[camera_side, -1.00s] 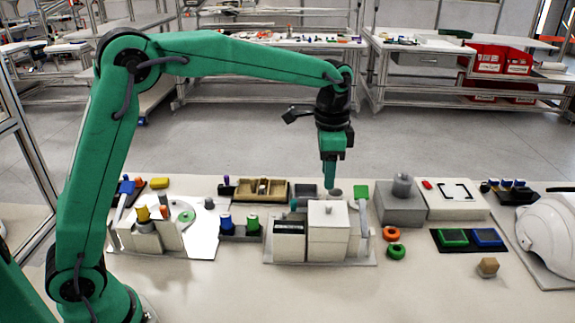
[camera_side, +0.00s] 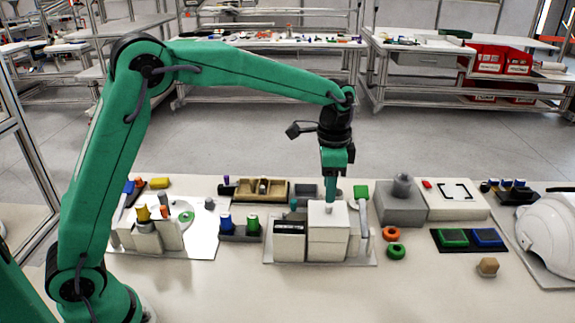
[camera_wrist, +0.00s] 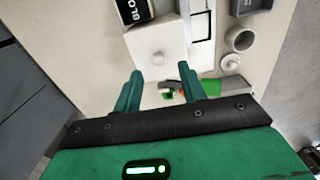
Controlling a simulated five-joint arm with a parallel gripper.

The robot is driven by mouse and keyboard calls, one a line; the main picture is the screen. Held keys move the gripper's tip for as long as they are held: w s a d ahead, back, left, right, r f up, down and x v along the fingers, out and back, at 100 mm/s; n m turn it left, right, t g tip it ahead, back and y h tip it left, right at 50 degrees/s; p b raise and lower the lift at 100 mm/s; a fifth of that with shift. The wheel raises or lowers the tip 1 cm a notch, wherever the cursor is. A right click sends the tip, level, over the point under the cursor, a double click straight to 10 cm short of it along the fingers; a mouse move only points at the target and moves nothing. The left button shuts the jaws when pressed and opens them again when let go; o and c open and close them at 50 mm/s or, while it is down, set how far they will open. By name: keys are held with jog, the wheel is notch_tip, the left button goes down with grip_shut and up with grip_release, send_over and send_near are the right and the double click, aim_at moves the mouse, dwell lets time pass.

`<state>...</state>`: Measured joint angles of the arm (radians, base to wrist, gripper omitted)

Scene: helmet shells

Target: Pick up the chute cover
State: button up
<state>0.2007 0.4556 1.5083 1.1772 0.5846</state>
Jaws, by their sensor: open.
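The chute cover appears to be the white square lid with a small round knob (camera_side: 328,211) on top of the white box unit. In the wrist view, the white lid (camera_wrist: 150,45) lies just beyond the fingertips, its knob roughly in line with the gap between them. My gripper (camera_side: 331,200) points down, just above or behind the lid in the side view. In the wrist view, my gripper (camera_wrist: 159,72) is open with nothing held between its fingers. I cannot tell from the side view whether a fingertip touches the lid.
A dark lettered block (camera_side: 290,227) stands left of the box. A grey block with a knob (camera_side: 400,205) is farther right.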

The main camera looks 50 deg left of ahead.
aim_at(328, 205)
jog(key=shift+f, duration=2.35)
jog(key=shift+c, duration=0.4)
grip_shut()
